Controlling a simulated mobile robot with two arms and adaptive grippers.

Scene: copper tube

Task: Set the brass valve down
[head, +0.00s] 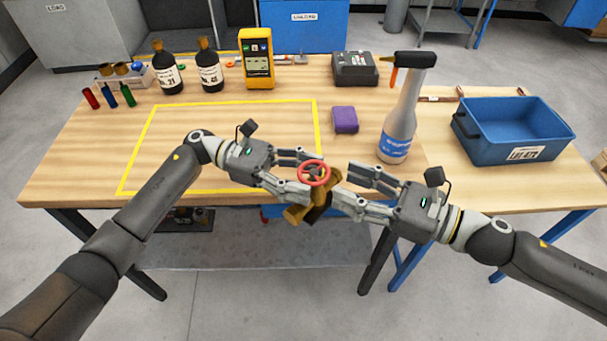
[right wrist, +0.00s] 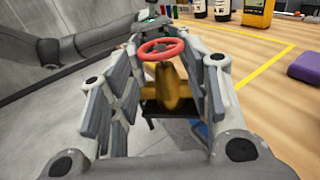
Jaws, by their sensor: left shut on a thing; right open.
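The brass valve (head: 300,212) has a red round handwheel (head: 313,173) and is in the air at the front edge of the table. My left gripper (head: 308,176) is shut on the valve. My right gripper (head: 345,186) is open, and its fingers are close to the valve's right side. In the right wrist view the valve body (right wrist: 166,90) shows between the right gripper's two open fingers, with the red wheel on top. I cannot tell whether those fingers touch it.
A yellow taped rectangle (head: 153,147) on the wooden table is bare inside. A purple sponge (head: 345,119), a spray bottle (head: 399,120) and a blue bin (head: 515,128) stand to the right. Black bottles (head: 167,70), a yellow meter (head: 257,60) and small coloured tubes (head: 110,97) line the back.

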